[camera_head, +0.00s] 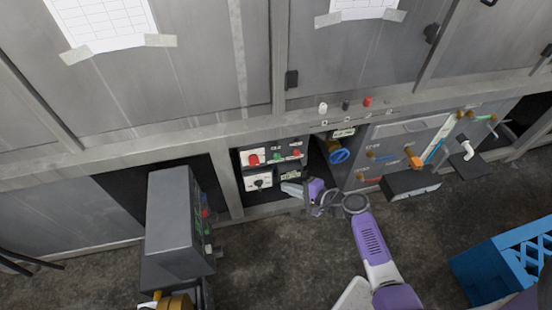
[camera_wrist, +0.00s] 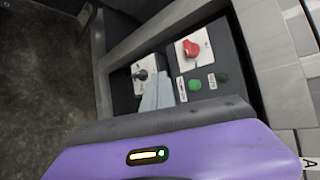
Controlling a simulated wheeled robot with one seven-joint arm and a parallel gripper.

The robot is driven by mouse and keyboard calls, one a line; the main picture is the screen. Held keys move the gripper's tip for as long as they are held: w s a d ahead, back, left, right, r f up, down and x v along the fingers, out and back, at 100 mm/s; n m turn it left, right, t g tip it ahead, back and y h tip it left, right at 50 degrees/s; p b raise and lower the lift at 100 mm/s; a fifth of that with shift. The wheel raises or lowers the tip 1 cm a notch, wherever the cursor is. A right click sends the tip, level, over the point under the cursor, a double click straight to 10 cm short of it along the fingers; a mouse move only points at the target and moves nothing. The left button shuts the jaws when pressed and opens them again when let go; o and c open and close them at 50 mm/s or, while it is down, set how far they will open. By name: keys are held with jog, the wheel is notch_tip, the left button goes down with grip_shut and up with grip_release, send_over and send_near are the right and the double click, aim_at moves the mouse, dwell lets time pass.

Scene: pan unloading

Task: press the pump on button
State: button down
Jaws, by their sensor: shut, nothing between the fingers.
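The recessed control panel has a green button (camera_head: 277,157), which I take for the pump on button; its label is too small to read. It stands between a red rotary knob (camera_head: 253,159) and a red button (camera_head: 296,153). In the wrist view the green button (camera_wrist: 195,85) is clear, to the right of my fingers. My gripper (camera_head: 286,188) is shut and empty, with its grey fingers below the green button in the head view. My fingertips (camera_wrist: 160,78) also show in the wrist view, near the black selector switch (camera_wrist: 142,75). I see no contact with the green button.
A metal frame post (camera_head: 228,185) borders the panel at left. A blue round valve handle (camera_head: 340,156) is to the right. A grey control box (camera_head: 173,215) stands at front left. A blue crate (camera_head: 505,262) sits at lower right on the floor.

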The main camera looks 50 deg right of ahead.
aim_at(277, 157)
jog(key=w+d+b, duration=0.2)
jog(key=w+d, duration=0.3)
jog(key=w, duration=0.2)
jog(key=shift+b, duration=0.4)
jog(key=shift+w, duration=0.2)
dwell(1.8)
jog(key=shift+w+d, duration=0.25)
jog(key=shift+w, duration=0.05)
jog(key=shift+w+d+b, duration=0.3)
jog(key=shift+w+b, duration=0.1)
jog(key=shift+b, duration=0.05)
dwell(0.8)
dwell(0.4)
jog(key=shift+s+a+p, duration=0.4)
jog(key=shift+s+a, duration=0.15)
jog(key=shift+s, duration=0.25)
